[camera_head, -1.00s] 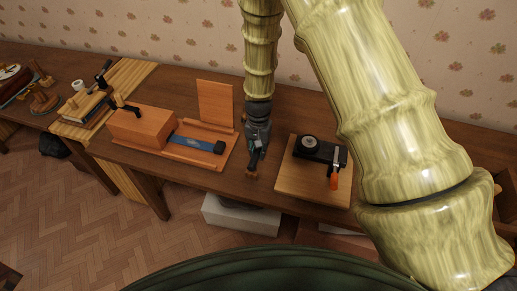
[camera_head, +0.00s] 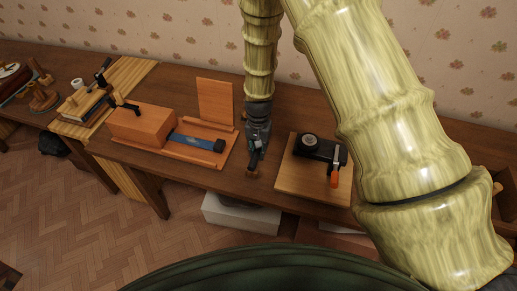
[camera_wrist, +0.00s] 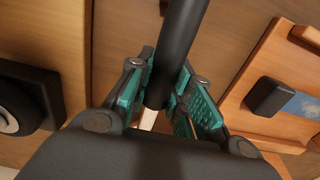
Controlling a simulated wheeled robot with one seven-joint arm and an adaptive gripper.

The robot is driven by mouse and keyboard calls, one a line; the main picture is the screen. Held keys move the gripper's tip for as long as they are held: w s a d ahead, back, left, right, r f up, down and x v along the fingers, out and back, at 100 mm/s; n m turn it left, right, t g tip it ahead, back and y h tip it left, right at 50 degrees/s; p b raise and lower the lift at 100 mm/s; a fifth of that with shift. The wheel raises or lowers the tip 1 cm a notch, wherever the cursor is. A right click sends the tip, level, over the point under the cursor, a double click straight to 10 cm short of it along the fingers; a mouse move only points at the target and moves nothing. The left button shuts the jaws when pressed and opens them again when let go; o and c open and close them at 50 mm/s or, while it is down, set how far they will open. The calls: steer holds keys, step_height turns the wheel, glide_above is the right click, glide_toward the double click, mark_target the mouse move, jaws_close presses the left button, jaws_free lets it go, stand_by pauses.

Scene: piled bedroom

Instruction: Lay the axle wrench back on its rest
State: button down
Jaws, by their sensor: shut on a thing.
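My gripper (camera_head: 254,165) hangs over the front part of the wooden table, between the two wooden boards. In the wrist view my gripper (camera_wrist: 168,100) has its teal pads closed around a dark round rod (camera_wrist: 178,50). The rod looks like the axle wrench's shaft; its full shape is hidden by the fingers. A pale narrow piece (camera_wrist: 149,119) shows below the rod between the fingers. In the head view a small brown piece (camera_head: 252,173) shows just under the fingertips. I cannot tell which thing is the rest, or whether the rod touches anything.
Right of my gripper, a wooden board (camera_head: 292,182) carries a black block (camera_head: 318,150) with a round knob and an orange-handled tool (camera_head: 334,176). Left, a wooden tray (camera_head: 180,157) holds a box (camera_head: 140,127) and a blue black-ended bar (camera_head: 193,143). Bare tabletop (camera_head: 233,182) lies between.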

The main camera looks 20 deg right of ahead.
steer(key=shift+f, duration=0.45)
steer(key=c, duration=1.2)
jaws_free()
steer(key=shift+r+p, duration=2.3)
steer(key=shift+r, duration=1.7)
